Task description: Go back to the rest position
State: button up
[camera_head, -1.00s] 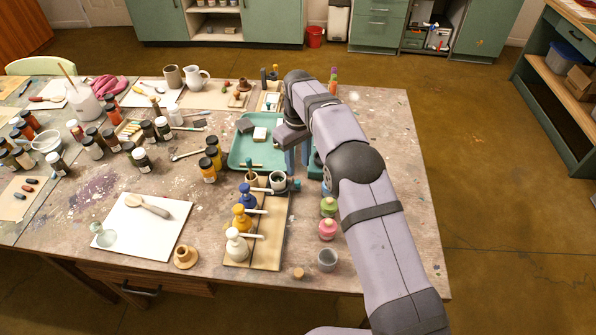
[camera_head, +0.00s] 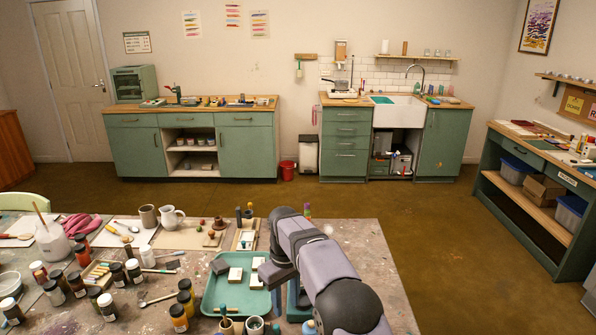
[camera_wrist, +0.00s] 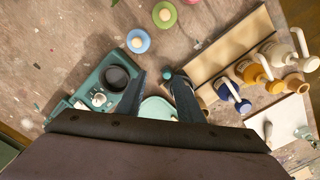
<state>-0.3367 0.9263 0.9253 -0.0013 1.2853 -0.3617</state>
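My gripper shows in the wrist view (camera_wrist: 159,76) with its two dark blue fingers apart and nothing visible held between them. A small dark teal knob (camera_wrist: 167,74) shows by the right fingertip; I cannot tell what it belongs to. In the head view my arm covers most of the gripper, over the table by the green tray (camera_head: 211,301). In the wrist view the gripper hangs above the table between a teal device with a black round plate (camera_wrist: 116,78) and a wooden board (camera_wrist: 222,50).
A blue bottle (camera_wrist: 229,91), a yellow bottle and a white bottle stand along the board. Blue-, green- and pink-topped jars stand nearby. Dark jars (camera_head: 178,316) and a white jug (camera_head: 171,217) crowd the table's left. The table's right side (camera_head: 378,250) is clear.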

jog(key=s+d+r+m+p, duration=0.1)
jog(key=s+d+r+m, duration=0.15)
jog(key=s+d, duration=0.65)
jog(key=s+d+r+m, duration=0.1)
jog(key=s+d+m, duration=0.2)
jog(key=s+d, duration=0.6)
jog(key=s+f+m, duration=0.2)
jog(key=s, duration=1.1)
jog(key=shift+d+f+p, duration=0.15)
jog(key=shift+d+p, duration=0.1)
jog(key=shift+p, duration=0.1)
jog(key=shift+m, duration=0.25)
